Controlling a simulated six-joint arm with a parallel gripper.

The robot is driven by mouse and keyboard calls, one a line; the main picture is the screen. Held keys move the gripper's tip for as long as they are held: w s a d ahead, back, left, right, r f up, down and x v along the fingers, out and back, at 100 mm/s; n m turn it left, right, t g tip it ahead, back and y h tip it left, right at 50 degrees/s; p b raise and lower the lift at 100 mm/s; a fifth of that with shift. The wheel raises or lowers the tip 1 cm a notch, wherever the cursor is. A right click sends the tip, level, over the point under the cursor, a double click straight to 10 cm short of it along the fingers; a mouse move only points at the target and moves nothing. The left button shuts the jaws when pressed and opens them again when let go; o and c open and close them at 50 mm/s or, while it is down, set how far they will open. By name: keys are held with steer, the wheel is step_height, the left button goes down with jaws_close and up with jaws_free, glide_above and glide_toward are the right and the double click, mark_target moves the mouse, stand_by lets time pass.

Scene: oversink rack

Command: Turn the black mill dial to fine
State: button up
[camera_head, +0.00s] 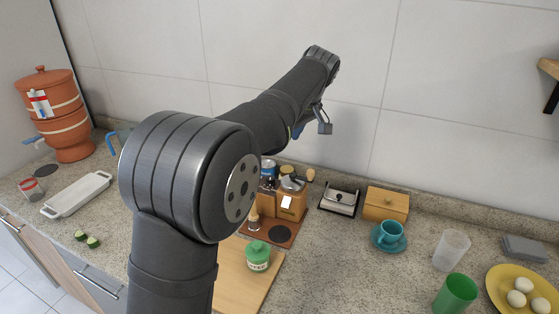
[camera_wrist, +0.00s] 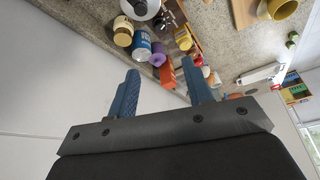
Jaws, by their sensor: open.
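A brown wooden box-shaped thing (camera_head: 292,201) with a white label, which looks like the mill, stands on a brown mat at the back of the counter. A small dark part shows near its top, but I cannot make out a dial or its setting. My gripper (camera_wrist: 163,82) is open and empty in the wrist view, with its two blue fingers apart. In the head view only a part of my gripper shows, high near the wall, above and apart from the box. The wrist view is tilted, and I cannot tell the dial there.
A green-lidded jar (camera_head: 258,257) stands on a wooden board in front. A metal-and-black item (camera_head: 340,199), a wooden box (camera_head: 386,204) and a teal cup (camera_head: 390,232) stand to the right. A white tray (camera_head: 77,194) lies left. The tiled wall is close behind my gripper.

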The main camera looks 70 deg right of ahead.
steer(key=a+m, duration=0.2)
glide_toward(271, 178)
steer(key=shift+h, duration=0.4)
steer(key=x, duration=0.8)
steer(key=shift+w+a+f, duration=0.15)
steer(key=shift+a+f, duration=0.15)
steer(key=shift+f, duration=0.05)
steer(key=shift+c, duration=0.3)
